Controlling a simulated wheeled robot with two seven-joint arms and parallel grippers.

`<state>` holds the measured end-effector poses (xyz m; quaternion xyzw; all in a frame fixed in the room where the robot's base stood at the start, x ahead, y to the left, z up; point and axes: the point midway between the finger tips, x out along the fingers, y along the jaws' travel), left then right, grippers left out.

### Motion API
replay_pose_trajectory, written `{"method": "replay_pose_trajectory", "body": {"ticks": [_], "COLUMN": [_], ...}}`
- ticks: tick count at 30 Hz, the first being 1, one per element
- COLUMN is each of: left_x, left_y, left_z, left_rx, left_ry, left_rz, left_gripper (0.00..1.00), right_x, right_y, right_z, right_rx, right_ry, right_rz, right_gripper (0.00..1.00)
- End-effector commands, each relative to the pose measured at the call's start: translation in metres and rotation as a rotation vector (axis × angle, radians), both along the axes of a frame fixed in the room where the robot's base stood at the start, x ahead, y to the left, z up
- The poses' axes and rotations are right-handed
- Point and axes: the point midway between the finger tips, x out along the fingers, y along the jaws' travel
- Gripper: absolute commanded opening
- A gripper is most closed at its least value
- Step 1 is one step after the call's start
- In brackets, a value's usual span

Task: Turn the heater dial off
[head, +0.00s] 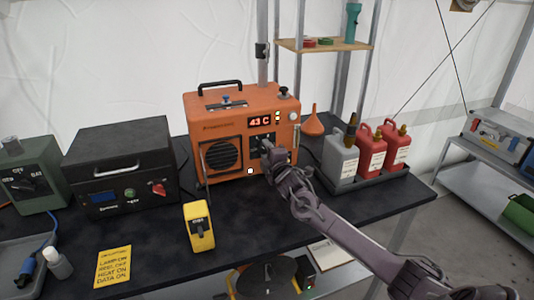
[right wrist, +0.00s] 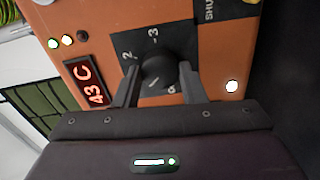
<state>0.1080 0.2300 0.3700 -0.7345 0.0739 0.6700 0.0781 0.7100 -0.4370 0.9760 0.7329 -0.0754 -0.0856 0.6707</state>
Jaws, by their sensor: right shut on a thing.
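The orange heater (head: 215,118) stands on the dark table in the head view. Its display (head: 260,121) reads 43 C, and it also shows in the right wrist view (right wrist: 91,83). The heater dial (right wrist: 156,72) is a black knob on a dark plate with number marks, such as 2 and 3. My right gripper (right wrist: 158,88) is shut on the dial, with one finger on each side of it. In the head view the right gripper (head: 270,152) covers the dial. The dial's exact setting is hard to read. My left gripper is not in view.
A black box (head: 122,165) with a red knob stands left of the heater, and a yellow device (head: 199,226) stands in front. A grey can (head: 341,156) and red cans (head: 371,150) stand in a tray to the right. A yellow note (head: 113,266) lies at front left.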

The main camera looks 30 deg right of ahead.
Motion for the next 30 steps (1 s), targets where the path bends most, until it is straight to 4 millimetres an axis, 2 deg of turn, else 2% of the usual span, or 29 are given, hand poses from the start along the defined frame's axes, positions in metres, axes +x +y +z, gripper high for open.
{"method": "replay_pose_trajectory", "body": {"ticks": [18,30], "left_x": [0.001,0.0], "left_y": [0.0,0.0], "left_z": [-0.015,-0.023], "left_rx": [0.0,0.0], "left_ry": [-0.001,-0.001], "left_rz": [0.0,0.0], "left_gripper": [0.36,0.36], "right_x": [0.0,0.0], "right_y": [0.002,0.002], "right_z": [-0.003,-0.004], "right_rx": [-0.561,-0.798], "right_ry": [0.137,0.195], "right_rz": [0.004,0.005], "right_gripper": [0.14,0.14]}}
